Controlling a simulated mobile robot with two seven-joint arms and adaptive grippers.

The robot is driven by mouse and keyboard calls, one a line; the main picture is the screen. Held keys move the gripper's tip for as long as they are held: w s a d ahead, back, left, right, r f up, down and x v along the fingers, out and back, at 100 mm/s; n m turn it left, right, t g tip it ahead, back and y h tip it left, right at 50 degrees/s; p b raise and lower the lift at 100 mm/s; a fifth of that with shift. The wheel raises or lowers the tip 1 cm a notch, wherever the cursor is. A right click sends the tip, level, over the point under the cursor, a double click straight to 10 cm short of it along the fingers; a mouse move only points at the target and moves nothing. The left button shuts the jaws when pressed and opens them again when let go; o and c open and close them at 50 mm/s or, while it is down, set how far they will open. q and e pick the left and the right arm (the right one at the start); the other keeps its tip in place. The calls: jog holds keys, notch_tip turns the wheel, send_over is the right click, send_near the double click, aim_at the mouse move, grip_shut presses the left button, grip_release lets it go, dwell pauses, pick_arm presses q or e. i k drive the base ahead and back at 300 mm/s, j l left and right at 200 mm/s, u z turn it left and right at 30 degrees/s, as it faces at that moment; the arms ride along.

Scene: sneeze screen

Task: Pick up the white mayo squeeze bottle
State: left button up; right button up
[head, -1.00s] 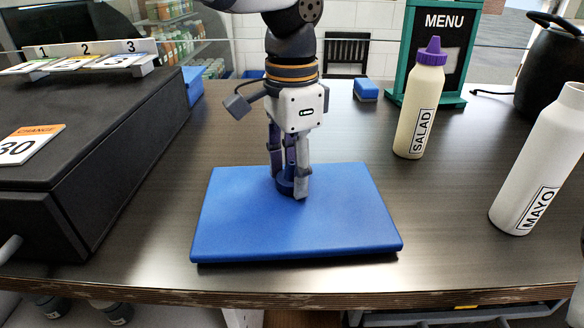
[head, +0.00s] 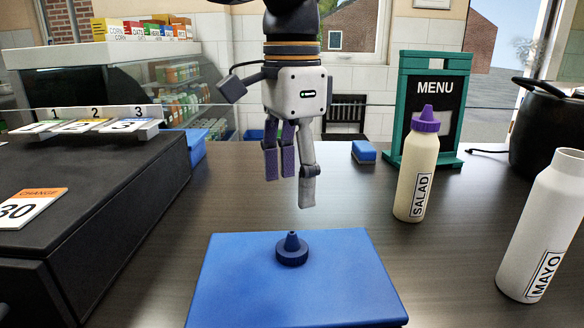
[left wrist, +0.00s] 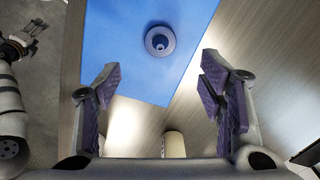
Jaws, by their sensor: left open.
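The white mayo squeeze bottle (head: 543,226) stands upright at the right of the counter in the head view, labelled MAYO, with no cap on its neck. A dark blue nozzle cap (head: 292,249) sits on the blue board (head: 250,295); the cap also shows in the left wrist view (left wrist: 160,41). My left gripper (head: 290,190) is open and empty above the cap, pointing down, well left of the mayo bottle. Its spread fingers show in the left wrist view (left wrist: 160,88). What looks like my right gripper (left wrist: 20,45) is small at that view's left edge; its state is unclear.
A cream SALAD bottle (head: 416,180) with a purple cap stands between my left gripper and the mayo bottle. Behind are a MENU stand (head: 433,120), a blue sponge (head: 363,152) and a black pot (head: 545,125). A black case (head: 90,225) fills the left. Bare counter surrounds the mayo bottle.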

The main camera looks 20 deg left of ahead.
aim_at(553, 213)
jog(key=k, duration=1)
